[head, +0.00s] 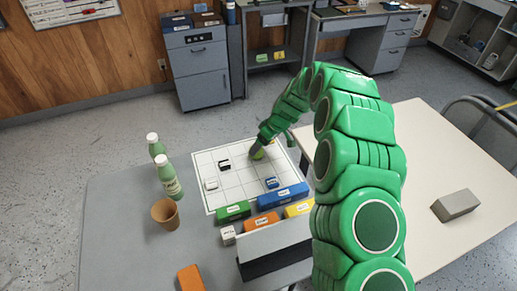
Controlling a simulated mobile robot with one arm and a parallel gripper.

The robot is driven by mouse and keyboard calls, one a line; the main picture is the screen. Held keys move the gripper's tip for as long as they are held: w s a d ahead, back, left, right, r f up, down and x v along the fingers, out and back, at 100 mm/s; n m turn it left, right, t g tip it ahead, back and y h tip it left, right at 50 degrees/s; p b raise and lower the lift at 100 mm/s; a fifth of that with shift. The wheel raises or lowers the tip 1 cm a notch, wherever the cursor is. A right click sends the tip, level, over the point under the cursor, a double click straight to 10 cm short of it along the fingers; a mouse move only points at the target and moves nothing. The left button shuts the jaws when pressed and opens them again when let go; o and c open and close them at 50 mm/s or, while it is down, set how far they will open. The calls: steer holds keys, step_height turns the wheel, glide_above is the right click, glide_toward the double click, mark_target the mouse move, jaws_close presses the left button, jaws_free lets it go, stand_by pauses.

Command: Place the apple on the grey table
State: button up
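A small round yellow-green thing, which looks like the apple (258,153), shows at the far right part of the white grid board on the grey table (115,225). My gripper (262,146) is right at it, reaching down from my green arm. The fingers are small and partly hidden, so I cannot tell whether they are closed on the apple or whether it touches the board.
The white grid board (237,181) carries small blocks. Two green bottles (169,181), a brown cup (165,212), and several coloured boxes (233,212) stand around it. A cream table (430,150) with a grey block (455,205) adjoins at right. The grey table's left side is clear.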

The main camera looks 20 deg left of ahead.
steer(key=v, duration=0.9)
steer(key=shift+r, duration=0.25)
steer(key=shift+d, duration=0.15)
steer(key=s+d+r+m+h, duration=0.1)
steer(key=s+d+r+m, duration=0.2)
steer(key=s+d+r, duration=0.6)
steer(key=s+d+r+m, duration=0.3)
steer(key=s+d+r, duration=0.4)
steer(key=d, duration=0.4)
steer(key=s+d+r+m+h, duration=0.2)
steer(key=s+d+m, duration=0.2)
steer(key=s+d, duration=0.7)
steer(key=s+d+r+m+h, duration=0.1)
steer(key=s+d+m, duration=0.4)
steer(key=s+d, duration=0.5)
steer(key=s, duration=0.6)
steer(key=shift+d+r+m+h, duration=0.3)
steer(key=shift+d+r+h, duration=0.05)
steer(key=shift+d+h, duration=0.05)
